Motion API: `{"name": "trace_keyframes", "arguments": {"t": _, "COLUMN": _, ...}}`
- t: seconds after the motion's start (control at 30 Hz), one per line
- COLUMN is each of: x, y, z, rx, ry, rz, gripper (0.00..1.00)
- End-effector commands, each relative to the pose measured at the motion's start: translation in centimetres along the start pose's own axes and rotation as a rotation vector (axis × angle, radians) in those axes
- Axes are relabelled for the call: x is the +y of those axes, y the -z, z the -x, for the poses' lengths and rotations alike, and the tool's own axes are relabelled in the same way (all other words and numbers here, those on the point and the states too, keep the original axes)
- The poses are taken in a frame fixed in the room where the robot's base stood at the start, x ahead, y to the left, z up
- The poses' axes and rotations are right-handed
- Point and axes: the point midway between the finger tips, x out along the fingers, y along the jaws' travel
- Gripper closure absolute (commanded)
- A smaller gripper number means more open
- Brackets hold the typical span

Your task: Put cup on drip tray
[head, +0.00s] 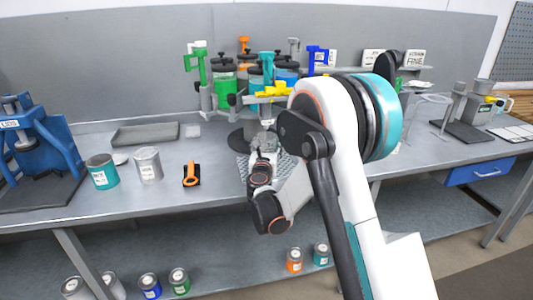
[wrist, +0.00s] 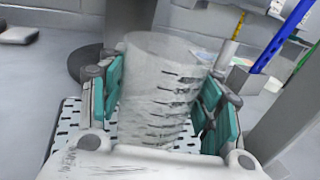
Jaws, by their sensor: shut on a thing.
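In the wrist view a translucent grey cup (wrist: 160,85) with dark graduation marks stands between the teal pads of my gripper (wrist: 165,100). The gripper is shut on the cup, which leans slightly in the picture. Below it is the perforated drip tray (wrist: 66,128), a light plate with dark slots. Whether the cup's base touches the tray is hidden by the gripper. In the head view the drip tray (head: 242,168) shows beside my gripper (head: 264,150), under the paint dispenser; the cup is mostly hidden there by my arm.
The dispenser with green (head: 223,88) and blue canisters stands behind my gripper. A blue press (head: 40,145) stands at far left.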

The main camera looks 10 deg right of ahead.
Motion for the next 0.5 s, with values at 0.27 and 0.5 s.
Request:
{"name": "trace_keyframes", "arguments": {"t": 0.27, "x": 0.02, "y": 0.97, "z": 0.03, "rx": 0.000, "ry": 0.000, "rz": 0.000, "gripper": 0.57}}
{"name": "trace_keyframes", "arguments": {"t": 0.5, "x": 0.02, "y": 1.21, "z": 0.03, "rx": 0.000, "ry": 0.000, "rz": 0.000, "gripper": 0.28}}
